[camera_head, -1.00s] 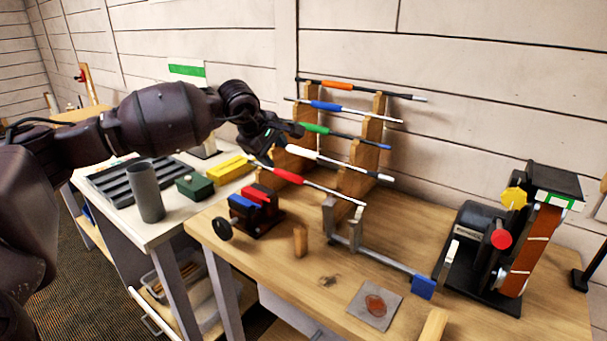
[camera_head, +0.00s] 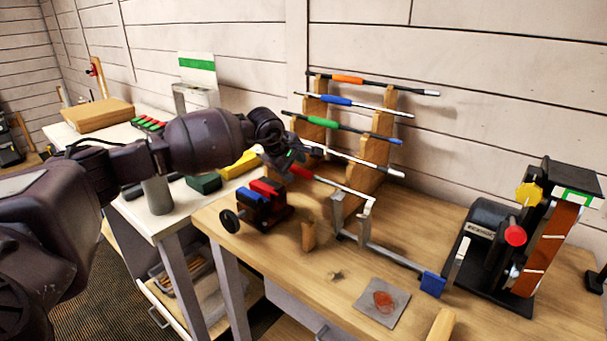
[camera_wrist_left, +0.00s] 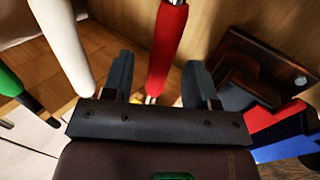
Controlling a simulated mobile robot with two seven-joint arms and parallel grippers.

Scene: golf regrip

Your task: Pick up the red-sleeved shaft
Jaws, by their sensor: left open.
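The red-sleeved shaft (camera_head: 302,172) lies on the lowest front step of the wooden rack (camera_head: 376,150), its silver end reaching right in the head view. My left gripper (camera_head: 296,153) is at the left end of this shaft, just above and behind the red sleeve. In the left wrist view the red sleeve (camera_wrist_left: 168,45) runs between the two open fingers of my left gripper (camera_wrist_left: 157,80), with a gap on both sides. The far end of the shaft is partly hidden by the gripper body. My right gripper is not in view.
White (camera_head: 350,158), green (camera_head: 322,121), blue (camera_head: 338,101) and orange (camera_head: 347,79) sleeved shafts rest on higher steps behind. A vise (camera_head: 262,203) with red and blue jaws stands close in front. A metal bracket (camera_head: 375,240) and a belt machine (camera_head: 515,235) are to the right.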

